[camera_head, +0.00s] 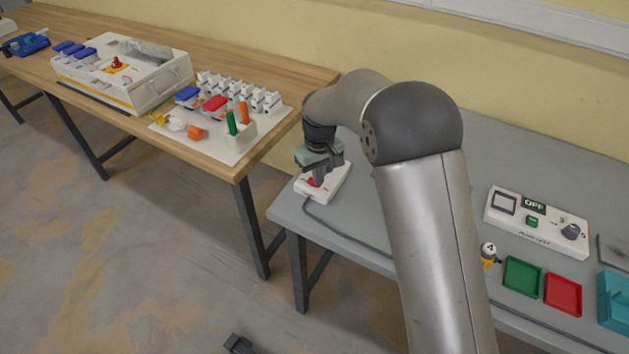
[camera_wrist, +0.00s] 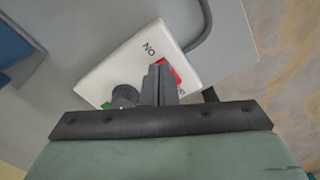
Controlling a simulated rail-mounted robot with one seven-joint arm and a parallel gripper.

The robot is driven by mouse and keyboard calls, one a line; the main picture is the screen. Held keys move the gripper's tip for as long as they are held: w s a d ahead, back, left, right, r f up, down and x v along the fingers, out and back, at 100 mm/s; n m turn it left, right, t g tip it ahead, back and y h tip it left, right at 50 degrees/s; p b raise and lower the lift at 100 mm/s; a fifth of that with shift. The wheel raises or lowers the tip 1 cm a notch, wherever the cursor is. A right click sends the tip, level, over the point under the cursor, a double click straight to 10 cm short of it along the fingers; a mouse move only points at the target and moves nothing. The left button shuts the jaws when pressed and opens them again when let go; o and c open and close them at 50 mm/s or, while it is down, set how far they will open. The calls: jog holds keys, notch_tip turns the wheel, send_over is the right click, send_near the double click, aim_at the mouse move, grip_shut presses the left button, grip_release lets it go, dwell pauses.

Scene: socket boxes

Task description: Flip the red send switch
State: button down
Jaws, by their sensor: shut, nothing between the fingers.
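The red send switch (camera_wrist: 171,72) is set in a white switch box. The box (camera_head: 331,187) stands at the left end of the grey table, and in the wrist view the box (camera_wrist: 122,67) shows the printed letters "NO" upside down or turned. My gripper (camera_head: 316,182) is shut and empty, with its fingertips down at the box beside the red switch. In the wrist view the fingers (camera_wrist: 158,82) cover part of the switch. I cannot tell whether they touch it. A bit of green and a dark round part show on the box near the fingers.
A grey cable (camera_head: 345,232) runs from the box along the table (camera_head: 283,213). A white panel (camera_head: 536,222) reading "OFF", a green tray (camera_head: 522,275) and a red tray (camera_head: 563,293) lie to the right. A wooden table (camera_head: 290,75) with socket parts stands to the left.

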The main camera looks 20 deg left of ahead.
jog(key=shift+r+p, duration=2.15)
jog(key=shift+r, duration=1.3)
jog(key=s+d+r+m, duration=0.2)
jog(key=s+d+r, duration=0.2)
jog(key=d, duration=0.5)
jog(key=s+d+r+m, duration=0.25)
jog(key=d+r, duration=0.25)
jog(key=d, duration=0.4)
jog(key=s+d+m, duration=0.2)
jog(key=s+d, duration=0.5)
jog(key=s, duration=0.3)
jog(key=s+d+m, duration=0.3)
jog(key=s+d, duration=0.4)
jog(key=s, duration=0.3)
jog(key=shift+s+d+f+t, duration=0.2)
jog(key=shift+s+f+t, duration=0.1)
jog(key=shift+s, duration=0.05)
